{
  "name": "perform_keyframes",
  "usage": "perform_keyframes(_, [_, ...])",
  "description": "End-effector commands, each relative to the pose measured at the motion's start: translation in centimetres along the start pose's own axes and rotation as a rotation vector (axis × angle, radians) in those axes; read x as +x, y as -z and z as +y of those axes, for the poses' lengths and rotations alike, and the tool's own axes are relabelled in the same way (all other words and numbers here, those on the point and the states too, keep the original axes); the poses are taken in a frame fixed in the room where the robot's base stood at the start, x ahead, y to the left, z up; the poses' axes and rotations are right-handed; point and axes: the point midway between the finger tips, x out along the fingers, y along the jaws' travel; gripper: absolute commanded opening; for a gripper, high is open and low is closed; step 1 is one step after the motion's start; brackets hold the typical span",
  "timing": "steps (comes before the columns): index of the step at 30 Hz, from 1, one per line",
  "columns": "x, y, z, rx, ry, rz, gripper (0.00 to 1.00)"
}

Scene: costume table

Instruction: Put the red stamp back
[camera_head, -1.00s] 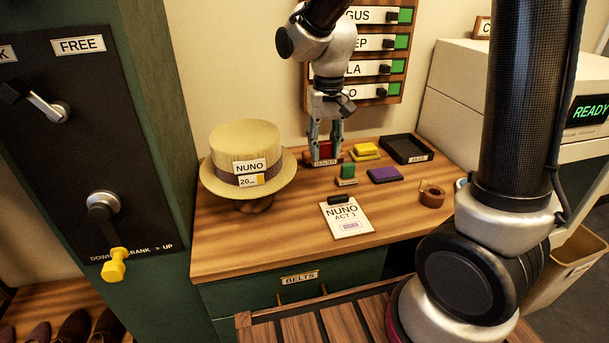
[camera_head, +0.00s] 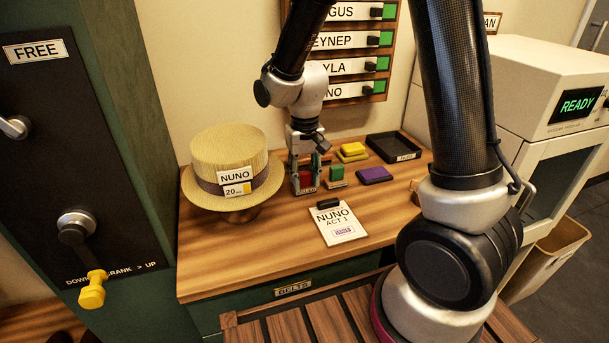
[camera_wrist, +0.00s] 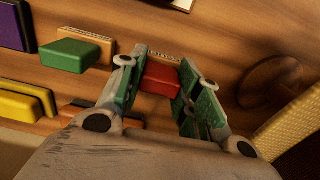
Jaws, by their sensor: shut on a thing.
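The red stamp (camera_head: 307,179) is between the fingers of my gripper (camera_head: 306,184), just left of the green stamp (camera_head: 337,173) on the table. In the wrist view, the red stamp (camera_wrist: 161,78) shows with my green-padded fingers (camera_wrist: 160,88) shut on both its sides; part of its wooden labelled base shows beyond it. The green stamp (camera_wrist: 70,53) lies apart to the left there. The stamp's base is at or very close to the tabletop; I cannot tell whether it touches.
A straw hat (camera_head: 228,150) stands close on the left. A yellow stamp (camera_head: 352,148), purple pad (camera_head: 375,174) and black tray (camera_head: 372,142) lie to the right. A card marked NUNO (camera_head: 340,228) lies in front. The wood left of the card is clear.

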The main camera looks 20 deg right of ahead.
Motion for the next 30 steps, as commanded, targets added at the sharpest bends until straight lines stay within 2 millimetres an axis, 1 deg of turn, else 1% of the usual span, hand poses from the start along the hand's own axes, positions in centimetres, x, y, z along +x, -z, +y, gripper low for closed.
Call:
perform_keyframes(8, [0.3,0.0,0.0,0.0,0.0,0.0,0.18])
perform_keyframes(9, [0.2,0.0,0.0,0.0,0.0,0.0,0.41])
perform_keyframes(11, [0.2,0.0,0.0,0.0,0.0,0.0,0.52])
perform_keyframes(12, [0.2,0.0,0.0,0.0,0.0,0.0,0.55])
perform_keyframes(20, [0.2,0.0,0.0,0.0,0.0,0.0,0.55])
perform_keyframes(23, [-0.2,0.0,0.0,0.0,0.001,0.001,0.55])
perform_keyframes(26, [-1.5,0.1,0.0,0.0,0.001,0.004,0.55])
perform_keyframes(30, [-4.5,0.1,-0.1,0.0,0.003,0.007,0.55])
